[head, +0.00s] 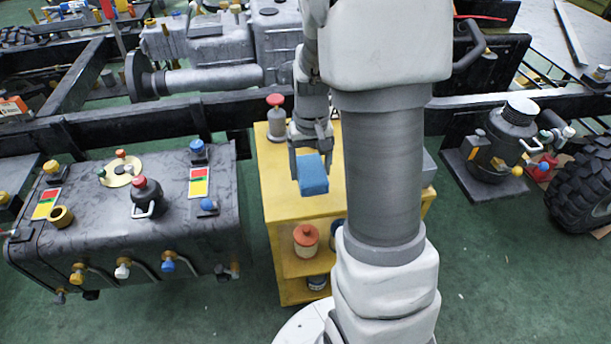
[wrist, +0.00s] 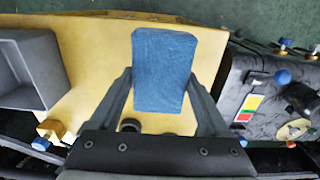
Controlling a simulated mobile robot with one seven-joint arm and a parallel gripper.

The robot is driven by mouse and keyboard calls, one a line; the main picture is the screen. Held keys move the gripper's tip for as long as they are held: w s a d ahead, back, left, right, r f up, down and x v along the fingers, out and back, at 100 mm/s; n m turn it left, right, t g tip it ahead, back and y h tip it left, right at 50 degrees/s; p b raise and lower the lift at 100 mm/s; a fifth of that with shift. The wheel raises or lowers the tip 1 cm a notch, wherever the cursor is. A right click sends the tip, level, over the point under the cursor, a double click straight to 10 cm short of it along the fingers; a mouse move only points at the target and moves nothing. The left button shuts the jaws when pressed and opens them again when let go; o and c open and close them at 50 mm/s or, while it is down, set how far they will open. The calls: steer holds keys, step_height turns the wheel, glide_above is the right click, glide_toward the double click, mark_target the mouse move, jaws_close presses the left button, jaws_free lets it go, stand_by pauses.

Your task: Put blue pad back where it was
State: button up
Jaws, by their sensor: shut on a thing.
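The blue pad (head: 313,174) is a small blue block in my gripper (head: 311,152), above the yellow cart's top (head: 283,203) in the head view. In the wrist view the blue pad (wrist: 164,70) sits between the two fingers of my gripper (wrist: 162,85), with the yellow top below it. My gripper is shut on the pad. I cannot tell for sure whether the pad touches the yellow surface. Part of the cart is hidden behind my arm.
A red-capped grey bottle (head: 276,118) stands at the cart top's back left. A grey bin (wrist: 30,68) is at the left in the wrist view. An orange-lidded jar (head: 306,238) sits on the lower shelf. A dark tank (head: 120,225) with valves is to the left.

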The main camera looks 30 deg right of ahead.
mark_target(307, 162)
steer(key=w+f, duration=0.2)
steer(key=w+d, duration=0.1)
steer(key=w, duration=0.1)
steer(key=shift+w+d+f+b, duration=0.1)
steer(key=shift+f+b, duration=1.05)
steer(key=shift+f, duration=1.15)
steer(key=shift+f, duration=0.15)
steer(key=o, duration=1.2)
steer(key=shift+c, duration=0.2)
